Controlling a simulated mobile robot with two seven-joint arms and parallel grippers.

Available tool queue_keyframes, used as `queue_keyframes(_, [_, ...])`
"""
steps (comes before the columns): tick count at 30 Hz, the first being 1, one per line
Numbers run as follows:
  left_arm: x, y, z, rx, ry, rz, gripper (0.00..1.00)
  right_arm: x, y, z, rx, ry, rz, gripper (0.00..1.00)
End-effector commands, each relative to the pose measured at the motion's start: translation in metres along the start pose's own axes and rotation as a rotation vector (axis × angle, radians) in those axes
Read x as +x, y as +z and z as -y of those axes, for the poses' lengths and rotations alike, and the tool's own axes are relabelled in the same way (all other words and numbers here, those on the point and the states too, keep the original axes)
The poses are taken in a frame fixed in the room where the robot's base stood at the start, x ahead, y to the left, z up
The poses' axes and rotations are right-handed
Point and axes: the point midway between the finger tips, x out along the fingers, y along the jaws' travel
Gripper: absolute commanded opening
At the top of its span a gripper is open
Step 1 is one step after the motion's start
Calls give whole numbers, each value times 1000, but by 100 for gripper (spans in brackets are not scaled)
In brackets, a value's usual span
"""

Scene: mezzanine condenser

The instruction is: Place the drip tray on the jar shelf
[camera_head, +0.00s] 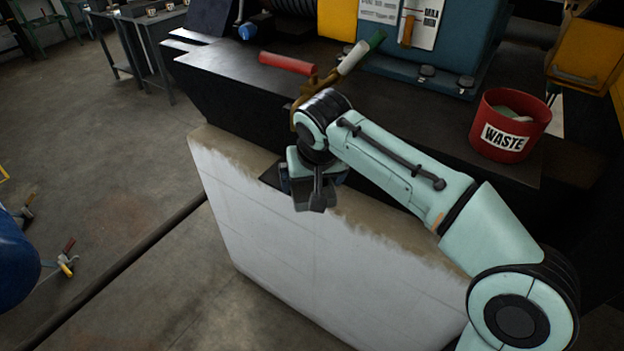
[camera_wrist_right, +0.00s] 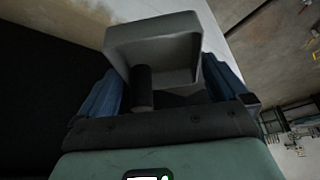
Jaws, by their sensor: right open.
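A grey, box-like tray with raised walls, likely the drip tray (camera_wrist_right: 190,48), fills the top middle of the right wrist view. A dark round post (camera_wrist_right: 143,88) stands in front of its hollow. My right gripper (camera_head: 312,190) is open, with a blue finger on each side of the tray; contact cannot be told. In the head view the tray (camera_head: 317,204) shows small and dark grey at the gripper, beside the top of a pale wall. A dark table with several small jars (camera_head: 152,11) stands at the far upper left; whether it is the jar shelf is unclear. My left gripper is not shown.
A dark bench (camera_head: 235,75) runs behind the pale wall (camera_head: 270,235). A blue rounded thing (camera_head: 15,262) is at left. Open concrete floor (camera_head: 100,150) lies left.

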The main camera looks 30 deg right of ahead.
Motion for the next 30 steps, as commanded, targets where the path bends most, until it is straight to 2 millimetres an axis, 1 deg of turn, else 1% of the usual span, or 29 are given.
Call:
queue_keyframes(1, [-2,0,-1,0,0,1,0,-10,-1,0,0,-2,-4,100])
queue_keyframes(9, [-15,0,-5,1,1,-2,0,-70,-1,0,0,-3,-5,100])
queue_keyframes(12, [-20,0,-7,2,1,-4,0,-88,-1,0,0,-2,-5,100])
queue_keyframes(15, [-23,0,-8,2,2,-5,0,-102,-1,0,-1,-2,-3,100])
queue_keyframes(18, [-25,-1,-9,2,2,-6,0,-110,-1,0,0,-1,-3,100])
queue_keyframes(21, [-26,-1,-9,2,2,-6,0,-113,0,0,0,0,-1,100])
queue_keyframes(30, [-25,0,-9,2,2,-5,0,-113,0,0,0,0,0,100])
